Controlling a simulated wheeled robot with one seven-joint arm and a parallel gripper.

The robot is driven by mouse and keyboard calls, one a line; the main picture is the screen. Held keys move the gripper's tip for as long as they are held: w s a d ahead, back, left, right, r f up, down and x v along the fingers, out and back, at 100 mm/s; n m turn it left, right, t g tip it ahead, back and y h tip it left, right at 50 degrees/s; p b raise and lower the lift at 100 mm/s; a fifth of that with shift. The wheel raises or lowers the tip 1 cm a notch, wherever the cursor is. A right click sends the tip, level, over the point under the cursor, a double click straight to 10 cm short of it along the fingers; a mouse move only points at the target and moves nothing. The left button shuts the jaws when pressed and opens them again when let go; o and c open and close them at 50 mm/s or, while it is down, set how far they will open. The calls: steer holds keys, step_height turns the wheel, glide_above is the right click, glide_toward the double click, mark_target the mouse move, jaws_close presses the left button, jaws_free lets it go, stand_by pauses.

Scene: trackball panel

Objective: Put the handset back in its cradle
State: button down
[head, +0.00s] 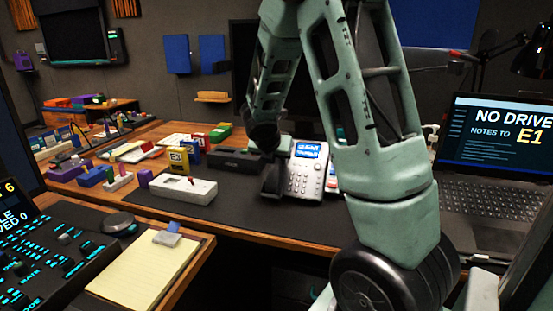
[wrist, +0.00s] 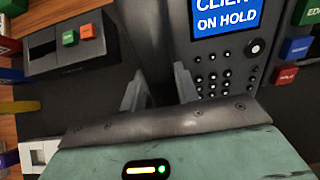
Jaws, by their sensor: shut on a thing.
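The desk phone (head: 306,172) is silver-grey with a lit blue screen and stands on the dark desk mat. In the wrist view the phone (wrist: 222,62) fills the upper right, its screen reading "on hold" above a keypad. The dark handset (head: 272,181) is at the phone's left side. In the wrist view the handset (wrist: 152,45) is a dark shape between and beyond my fingers. My gripper (wrist: 159,92) is shut on it, its fingers on either side. The cradle is hidden behind the handset and fingers, so I cannot tell whether the handset touches it.
A dark box with green and orange buttons (wrist: 78,34) stands left of the phone. A white device (head: 183,189) lies nearer on the mat (head: 235,218). Coloured blocks crowd the left. A laptop (head: 490,190) stands at right. The front of the mat is clear.

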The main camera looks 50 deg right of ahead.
steer(key=c, duration=1)
jaws_free()
steer(key=shift+o, duration=0.2)
steer(key=p+v, duration=0.5)
steer(key=v, duration=1.2)
steer(key=shift+s+a+p, duration=0.15)
steer(key=shift+a+p, duration=0.05)
steer(key=shift+p, duration=0.1)
